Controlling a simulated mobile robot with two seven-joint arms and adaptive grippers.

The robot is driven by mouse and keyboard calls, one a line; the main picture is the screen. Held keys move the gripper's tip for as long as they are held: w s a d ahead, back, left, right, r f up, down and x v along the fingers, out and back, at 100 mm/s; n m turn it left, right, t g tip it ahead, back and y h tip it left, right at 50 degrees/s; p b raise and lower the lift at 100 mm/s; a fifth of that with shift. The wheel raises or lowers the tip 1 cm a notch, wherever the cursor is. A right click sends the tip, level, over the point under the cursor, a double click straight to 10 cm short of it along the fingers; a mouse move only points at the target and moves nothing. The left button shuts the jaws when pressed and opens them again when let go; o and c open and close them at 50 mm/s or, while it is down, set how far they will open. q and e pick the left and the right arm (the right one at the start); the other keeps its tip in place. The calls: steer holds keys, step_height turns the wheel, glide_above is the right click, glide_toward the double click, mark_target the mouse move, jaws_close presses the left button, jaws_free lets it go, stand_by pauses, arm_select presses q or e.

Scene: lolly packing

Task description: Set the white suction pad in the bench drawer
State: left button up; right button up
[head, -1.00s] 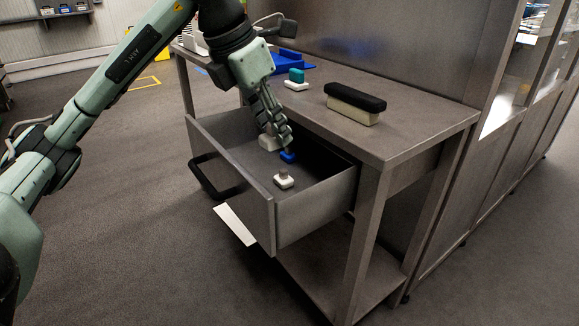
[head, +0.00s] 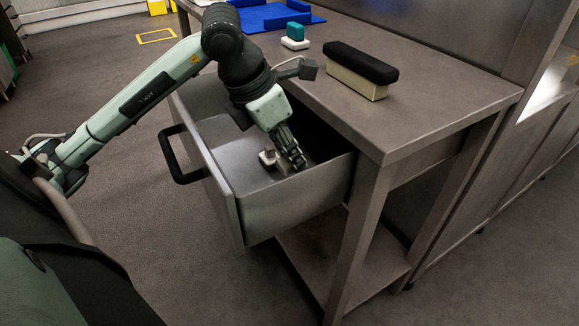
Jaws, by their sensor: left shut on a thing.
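My left gripper (head: 293,160) reaches down into the open bench drawer (head: 222,188), with its fingers low, near the drawer floor. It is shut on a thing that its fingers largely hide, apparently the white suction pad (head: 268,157). A small white shape with a paler top shows directly left of the fingers; whether it touches the drawer floor is unclear. The drawer is pulled out of the bench, its black handle (head: 174,160) facing left. My right gripper is out of view.
On the bench top (head: 430,105) are a black-and-cream block (head: 361,72), a teal-and-white pad (head: 296,38) and a blue tray (head: 270,18). The drawer's right wall (head: 300,195) stands close to my gripper. The front right of the bench top is clear.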

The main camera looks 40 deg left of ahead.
mark_target(290, 173)
arm_select(q)
step_height(290, 173, down, 4)
steer(key=shift+f, duration=0.4)
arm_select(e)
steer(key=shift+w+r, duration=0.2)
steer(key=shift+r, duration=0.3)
arm_select(q)
steer(key=shift+f+b, duration=0.1)
steer(key=shift+b, duration=0.25)
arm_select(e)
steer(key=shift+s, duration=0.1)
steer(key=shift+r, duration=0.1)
